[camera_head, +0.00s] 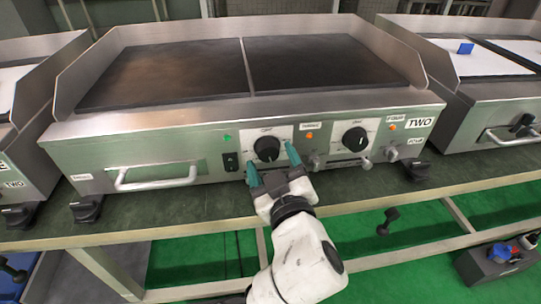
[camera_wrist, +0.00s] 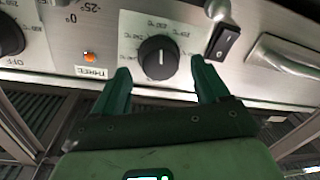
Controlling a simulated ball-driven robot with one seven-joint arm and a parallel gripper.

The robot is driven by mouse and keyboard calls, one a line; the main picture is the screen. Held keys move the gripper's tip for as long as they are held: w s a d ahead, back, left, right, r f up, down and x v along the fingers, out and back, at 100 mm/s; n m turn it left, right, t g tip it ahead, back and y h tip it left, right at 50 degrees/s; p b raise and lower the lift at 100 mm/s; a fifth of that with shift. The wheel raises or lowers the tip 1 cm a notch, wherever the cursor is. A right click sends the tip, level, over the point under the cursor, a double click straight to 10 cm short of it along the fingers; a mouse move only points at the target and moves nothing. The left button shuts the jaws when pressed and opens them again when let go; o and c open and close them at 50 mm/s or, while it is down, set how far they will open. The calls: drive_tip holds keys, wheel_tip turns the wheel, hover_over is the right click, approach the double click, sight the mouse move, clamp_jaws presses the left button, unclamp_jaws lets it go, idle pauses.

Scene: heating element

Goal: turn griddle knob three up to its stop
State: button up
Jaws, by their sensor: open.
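The knob by the THREE label is black and round on a pale dial plate on the griddle's front panel. It is the left knob (camera_head: 267,148) in the head view and sits in the middle of the wrist view (camera_wrist: 157,58). A pale pointer line shows on its face in the wrist view. The THREE label (camera_wrist: 91,72) is beside the dial. My gripper (camera_head: 273,163) has green fingers spread open. In the wrist view, the fingertips (camera_wrist: 160,70) are on either side of the knob, with gaps showing. Whether they reach its depth is unclear.
A second black knob (camera_head: 355,139) is to the right on the same panel. A black rocker switch (camera_head: 231,162) and a metal drawer handle (camera_head: 156,178) are to the left. An orange lamp (camera_wrist: 89,56) is near the label. The dark counter (camera_head: 190,208) runs below.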

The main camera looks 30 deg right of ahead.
drive_tip(key=v, duration=0.9)
drive_tip(key=shift+w, duration=0.1)
drive_tip(key=s+d+f+m+g, duration=0.1)
drive_tip(key=s+d+f+g, duration=0.1)
drive_tip(key=d+f+g, duration=0.45)
drive_tip(key=s+d+f+m+g, duration=0.2)
drive_tip(key=s+d+f, duration=0.1)
drive_tip(key=f, duration=0.6)
drive_tip(key=s+f+g+y, duration=0.4)
drive_tip(key=s+f+g, duration=0.4)
drive_tip(key=s+f, duration=0.55)
wheel_tip(320, 180, up, 30)
drive_tip(key=p, duration=2.9)
drive_tip(key=shift+s+d+n+p, duration=0.3)
drive_tip(key=shift+s+p, duration=0.05)
drive_tip(key=shift+p, duration=0.05)
